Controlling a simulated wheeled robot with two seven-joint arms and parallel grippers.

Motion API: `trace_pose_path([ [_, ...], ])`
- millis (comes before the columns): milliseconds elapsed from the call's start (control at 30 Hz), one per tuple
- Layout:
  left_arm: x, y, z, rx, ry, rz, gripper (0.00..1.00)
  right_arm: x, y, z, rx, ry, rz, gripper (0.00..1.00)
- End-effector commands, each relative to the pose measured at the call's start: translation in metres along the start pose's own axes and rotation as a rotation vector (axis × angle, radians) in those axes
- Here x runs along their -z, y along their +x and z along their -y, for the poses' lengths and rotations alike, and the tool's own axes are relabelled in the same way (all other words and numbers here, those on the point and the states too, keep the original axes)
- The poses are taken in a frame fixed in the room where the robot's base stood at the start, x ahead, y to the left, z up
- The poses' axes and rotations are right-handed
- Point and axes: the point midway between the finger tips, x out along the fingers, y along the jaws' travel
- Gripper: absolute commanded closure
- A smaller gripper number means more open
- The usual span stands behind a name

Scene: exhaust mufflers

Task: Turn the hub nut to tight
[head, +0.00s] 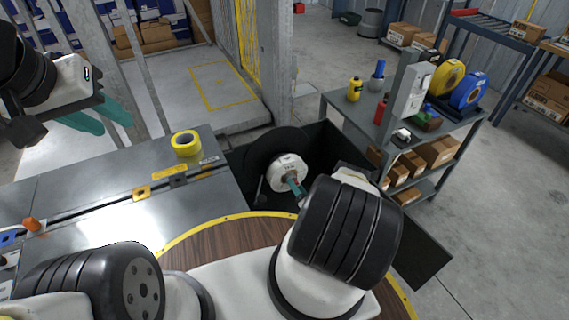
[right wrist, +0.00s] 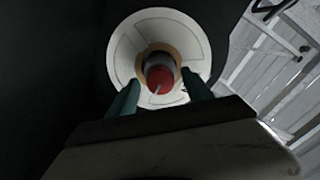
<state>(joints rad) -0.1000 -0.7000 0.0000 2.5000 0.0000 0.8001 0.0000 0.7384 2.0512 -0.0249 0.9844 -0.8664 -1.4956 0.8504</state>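The hub is a white round disc (head: 286,170) inside a dark round housing in the head view. In the right wrist view the white disc (right wrist: 124,52) has a tan ring around a dark shaft, with a red hub nut (right wrist: 160,79) bearing a pale line at its centre. My right gripper (right wrist: 161,82) faces the nut, its teal fingers apart on either side with gaps visible. It also shows in the head view (head: 294,184), partly hidden by my arm. My left gripper (head: 106,116) is empty at upper left, with its teal fingers apart.
A grey workbench (head: 100,195) at left holds a yellow tape roll (head: 186,143). A shelf cart (head: 340,105) with bottles, tape reels and cardboard boxes stands right of the hub. A wooden round top with a yellow rim (head: 215,240) lies in front.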

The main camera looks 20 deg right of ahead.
Motion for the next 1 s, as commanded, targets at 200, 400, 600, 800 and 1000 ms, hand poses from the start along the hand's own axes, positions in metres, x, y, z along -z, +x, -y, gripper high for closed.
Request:
trace_pose_path([
  [200,0.0,0.0,0.0,0.0,0.0,0.0,0.64,0.0,0.0,0.0,0.001,-0.001,0.0,0.41],
  [400,0.0,0.0,0.0,0.0,0.0,0.0,0.64,0.0,-0.021,-0.001,-0.002,0.001,0.001,0.41],
  [600,0.0,0.0,0.0,0.0,0.0,0.0,0.64,0.0,-0.056,-0.001,-0.002,0.001,0.0,0.41],
  [800,0.0,0.0,0.0,0.0,0.0,0.0,0.64,0.0,-0.076,0.0,0.0,0.0,-0.001,0.41],
  [1000,0.0,0.0,0.0,0.0,0.0,0.0,0.64,0.0,-0.078,0.0,0.0,-0.001,0.0,0.41],
])
